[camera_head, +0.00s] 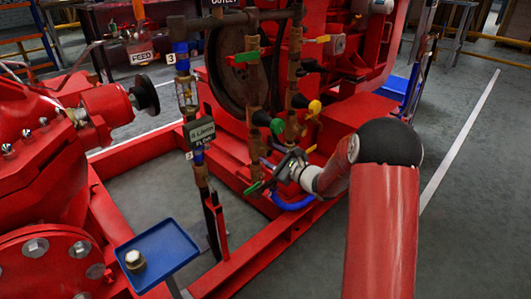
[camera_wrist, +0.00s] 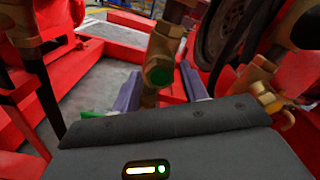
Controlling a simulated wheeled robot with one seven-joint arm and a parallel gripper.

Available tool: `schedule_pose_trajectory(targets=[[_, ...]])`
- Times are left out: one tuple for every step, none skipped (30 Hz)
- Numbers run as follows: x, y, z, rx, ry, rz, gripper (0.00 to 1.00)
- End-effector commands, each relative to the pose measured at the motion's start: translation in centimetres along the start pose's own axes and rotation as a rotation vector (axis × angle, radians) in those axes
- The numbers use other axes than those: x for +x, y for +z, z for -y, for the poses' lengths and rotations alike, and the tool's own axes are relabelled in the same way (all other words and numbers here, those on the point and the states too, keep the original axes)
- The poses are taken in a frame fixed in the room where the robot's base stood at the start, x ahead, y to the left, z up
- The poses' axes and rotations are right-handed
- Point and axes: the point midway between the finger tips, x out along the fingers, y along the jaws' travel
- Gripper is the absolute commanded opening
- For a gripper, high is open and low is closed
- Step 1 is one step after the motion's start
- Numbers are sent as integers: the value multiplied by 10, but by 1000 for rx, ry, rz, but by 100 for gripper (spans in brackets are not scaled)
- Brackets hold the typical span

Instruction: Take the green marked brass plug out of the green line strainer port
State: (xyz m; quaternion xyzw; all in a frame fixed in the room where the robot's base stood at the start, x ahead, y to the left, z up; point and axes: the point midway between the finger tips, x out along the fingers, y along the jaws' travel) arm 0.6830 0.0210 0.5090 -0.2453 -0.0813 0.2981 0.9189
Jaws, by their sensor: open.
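The green marked brass plug (camera_wrist: 159,76) shows its green end face in the wrist view, at the lower end of the brass strainer body (camera_wrist: 165,45). In the head view, a green-ended fitting (camera_head: 277,126) sits on the middle brass pipe. My gripper (camera_wrist: 161,90) is open, with one finger on each side of the plug in the wrist view. I cannot tell whether the fingers touch it. In the head view, my gripper (camera_head: 277,164) is small, low among the pipes, just below the green-ended fitting.
A yellow-ended fitting (camera_head: 315,107) sits close on the right pipe. A green lever (camera_head: 253,187) lies near my gripper. A blue tray (camera_head: 165,246) at the lower left holds a brass hex piece (camera_head: 135,260). The red frame rail (camera_head: 265,240) runs below; open floor lies at right.

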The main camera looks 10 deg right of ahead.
Motion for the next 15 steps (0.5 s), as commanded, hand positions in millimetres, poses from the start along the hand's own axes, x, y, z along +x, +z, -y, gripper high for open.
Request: schedule_pose_trajectory(targets=[[0, 0, 0, 0, 0, 0, 44], [0, 0, 0, 0, 0, 0, 40], [0, 0, 0, 0, 0, 0, 34], [0, 0, 0, -1, 0, 0, 31], [0, 0, 0, 0, 0, 0, 27], [0, 0, 0, -1, 0, 0, 21], [0, 0, 0, -1, 0, 0, 17], [0, 0, 0, -1, 0, 0, 14], [0, 0, 0, -1, 0, 0, 8], [0, 0, 0, -1, 0, 0, 5], [0, 1, 0, -1, 0, 1, 5], [0, 1, 0, -1, 0, 1, 4], [0, 1, 0, -1, 0, 1, 4], [0, 0, 0, -1, 0, 1, 4], [0, 0, 0, -1, 0, 1, 4]])
